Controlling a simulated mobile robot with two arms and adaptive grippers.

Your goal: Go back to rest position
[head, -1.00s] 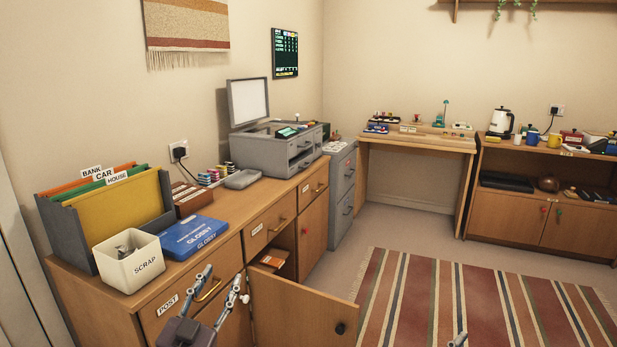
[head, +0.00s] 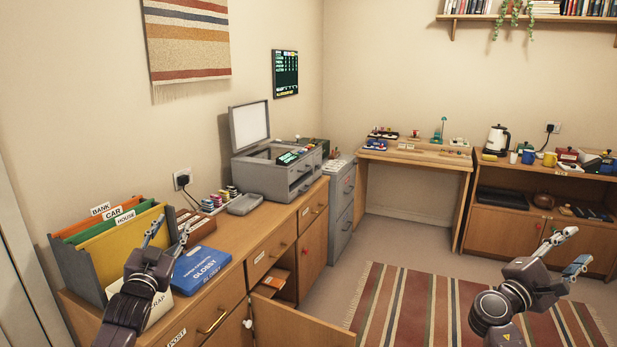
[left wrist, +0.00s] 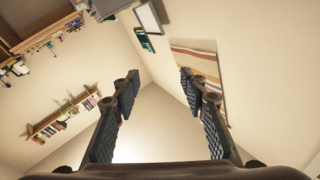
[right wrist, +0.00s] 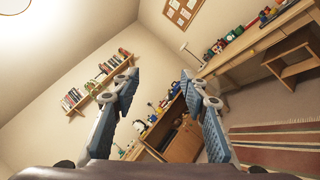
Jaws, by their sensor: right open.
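My left gripper (head: 169,233) is raised above the front left of the wooden bureau, in front of the file folders and the scrap bin. In the left wrist view its fingers (left wrist: 158,90) stand wide apart with only wall and ceiling between them. My right gripper (head: 572,250) is raised at the right, over the floor side of the room. In the right wrist view its fingers (right wrist: 162,90) are apart and empty. Both grippers point up and away from any object.
The bureau (head: 245,240) carries a blue GLOSSY box (head: 200,268), a grey printer (head: 275,165) and a folder rack (head: 78,270). A bureau door (head: 300,325) stands open into the room. The striped rug (head: 410,300) is clear. A desk and sideboard stand at the back.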

